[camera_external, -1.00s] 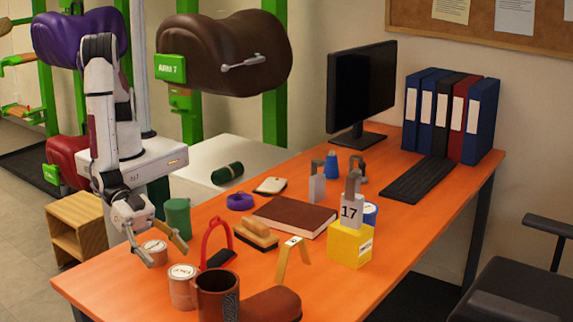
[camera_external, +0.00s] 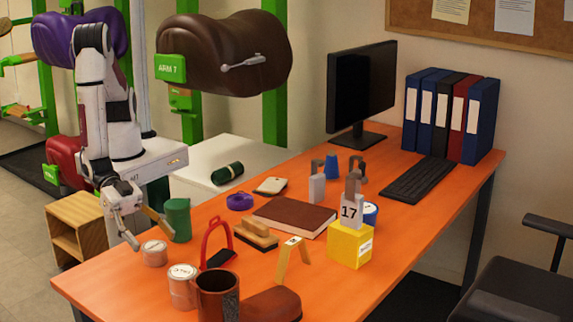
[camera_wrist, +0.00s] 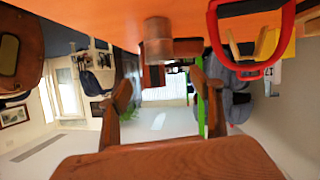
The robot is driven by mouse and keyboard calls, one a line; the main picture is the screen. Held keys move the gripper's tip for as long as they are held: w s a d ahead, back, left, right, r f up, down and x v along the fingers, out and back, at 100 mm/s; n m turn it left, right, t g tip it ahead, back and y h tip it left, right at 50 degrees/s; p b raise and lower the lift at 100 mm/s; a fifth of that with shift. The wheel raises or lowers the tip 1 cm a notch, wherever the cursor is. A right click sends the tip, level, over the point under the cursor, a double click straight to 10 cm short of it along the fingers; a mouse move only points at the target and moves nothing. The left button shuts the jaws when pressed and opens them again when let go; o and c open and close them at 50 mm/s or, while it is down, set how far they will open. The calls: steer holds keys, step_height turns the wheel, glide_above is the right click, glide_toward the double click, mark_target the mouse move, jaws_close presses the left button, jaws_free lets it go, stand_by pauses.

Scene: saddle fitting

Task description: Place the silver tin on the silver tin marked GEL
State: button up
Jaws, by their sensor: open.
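A short silver tin (camera_external: 154,254) with a pale labelled lid stands on the orange table near its left edge. A taller silver tin (camera_external: 183,290), also with a label on its lid, stands nearer the camera, beside the brown mug. I cannot read either label, so I cannot tell which is marked GEL, or whether the taller shape is one tin or two stacked. My gripper (camera_external: 152,240) is open and empty, just above and behind the short tin. In the wrist view, which shows the table at the top, silver tins (camera_wrist: 158,30) lie beyond my spread fingers (camera_wrist: 160,82).
A brown mug (camera_external: 218,297) and brown rounded object (camera_external: 271,305) stand at the front. A red stirrup-like loop (camera_external: 218,243), brush (camera_external: 257,236) and green canister (camera_external: 178,219) are close by. A yellow block (camera_external: 350,244) stands farther right. Bare table lies left of the taller tin.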

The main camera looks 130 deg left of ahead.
steer(key=s+a+r+g+h, duration=0.1)
steer(key=s+a+r+g, duration=0.15)
steer(key=a+r, duration=0.5)
steer(key=s+a+r+g+h, duration=0.1)
steer(key=s+a+r+g, duration=0.3)
steer(key=r, duration=0.6)
steer(key=s+a+r+y, duration=0.1)
steer(key=s+a+r, duration=0.1)
steer(key=s+a, duration=0.7)
steer(key=s+a+r+g+y, duration=0.1)
steer(key=s+a+r+y, duration=0.1)
steer(key=s+a, duration=0.8)
steer(key=s+r, duration=0.1)
steer(key=s, duration=0.3)
steer(key=shift+r+y, duration=0.15)
steer(key=shift+y, duration=0.15)
